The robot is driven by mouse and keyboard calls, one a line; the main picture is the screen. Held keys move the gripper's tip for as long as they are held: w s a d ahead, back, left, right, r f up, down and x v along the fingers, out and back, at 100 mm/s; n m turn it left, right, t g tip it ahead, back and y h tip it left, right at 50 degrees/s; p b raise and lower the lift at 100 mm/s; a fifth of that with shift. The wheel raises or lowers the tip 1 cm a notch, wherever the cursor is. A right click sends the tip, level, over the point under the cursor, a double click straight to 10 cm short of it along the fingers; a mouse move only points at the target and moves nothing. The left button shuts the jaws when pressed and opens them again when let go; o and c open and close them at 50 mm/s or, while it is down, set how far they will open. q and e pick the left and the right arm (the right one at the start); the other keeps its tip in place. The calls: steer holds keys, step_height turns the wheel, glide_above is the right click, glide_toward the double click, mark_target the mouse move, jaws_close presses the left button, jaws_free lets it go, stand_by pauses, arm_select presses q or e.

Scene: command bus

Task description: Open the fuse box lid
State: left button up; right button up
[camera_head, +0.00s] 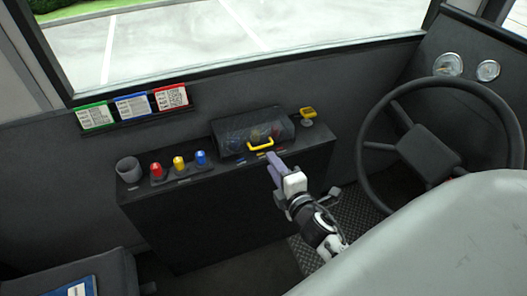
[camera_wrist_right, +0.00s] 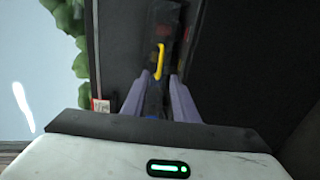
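The fuse box lid (camera_head: 235,127) is a dark see-through cover on top of the console, and it looks closed. Coloured parts show dimly through it. Its yellow handle (camera_head: 262,146) is on the front side; it also shows in the right wrist view (camera_wrist_right: 160,62). My right gripper (camera_head: 273,168) is just in front of and below the handle. In the right wrist view its two purple fingers (camera_wrist_right: 159,84) are apart, with the handle ahead between their tips and nothing held. My left gripper is not in view.
Red, yellow and blue knobs (camera_head: 178,164) and a grey cup (camera_head: 129,169) stand on the console's left. A yellow-topped button (camera_head: 308,114) is right of the box. Label cards (camera_head: 131,106) are behind. The steering wheel (camera_head: 440,143) and a seat (camera_head: 430,240) are on the right.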

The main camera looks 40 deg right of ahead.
glide_toward(254, 133)
steer(key=w+d+f, duration=0.1)
steer(key=w+f, duration=0.2)
steer(key=f, duration=0.1)
steer(key=shift+d+r, duration=0.15)
jaws_close()
stand_by(1.3)
